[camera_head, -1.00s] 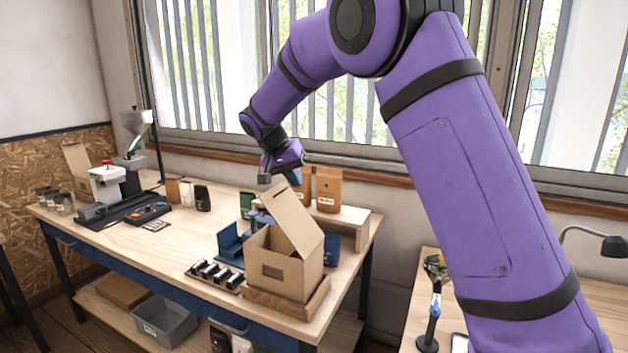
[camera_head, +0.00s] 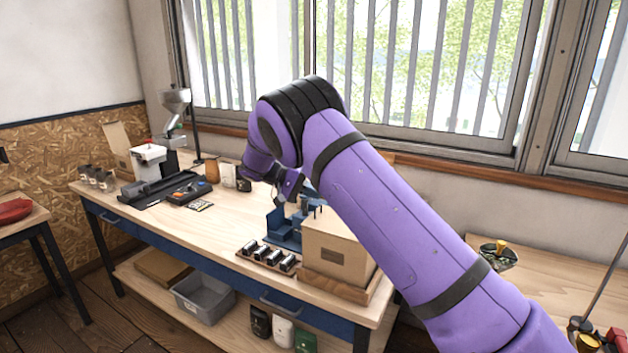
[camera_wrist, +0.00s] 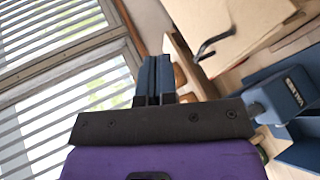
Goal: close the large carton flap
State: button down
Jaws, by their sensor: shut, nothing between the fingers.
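The large carton (camera_head: 340,250) stands on a wooden tray (camera_head: 345,287) at the right end of the bench. My arm covers its right side. Its large flap (camera_head: 335,222) no longer stands up in the head view and appears to lie over the top; whether it is fully flat I cannot tell. In the wrist view the carton's tan panel (camera_wrist: 225,22) fills the upper right. My gripper (camera_wrist: 154,62) is shut and empty, to the left of the panel and apart from it in that picture. In the head view my gripper (camera_head: 290,188) is behind and left of the carton, partly hidden.
Blue holders (camera_head: 284,230) and a rack of dark-topped jars (camera_head: 268,257) stand close left of the carton. A black tray (camera_head: 160,190), a grinder (camera_head: 174,110) and pouches (camera_head: 228,174) are farther left. The front middle of the bench is clear. Windows lie behind.

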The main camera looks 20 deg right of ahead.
aim_at(310, 216)
jog(key=shift+w+a+f, duration=0.15)
jog(key=shift+f, duration=0.45)
jog(key=shift+w+a+f, duration=0.1)
jog(key=shift+a+f, duration=0.05)
jog(key=shift+f, duration=0.45)
jog(key=shift+w+a+f, duration=0.15)
jog(key=shift+f, duration=0.45)
jog(key=shift+f, duration=0.1)
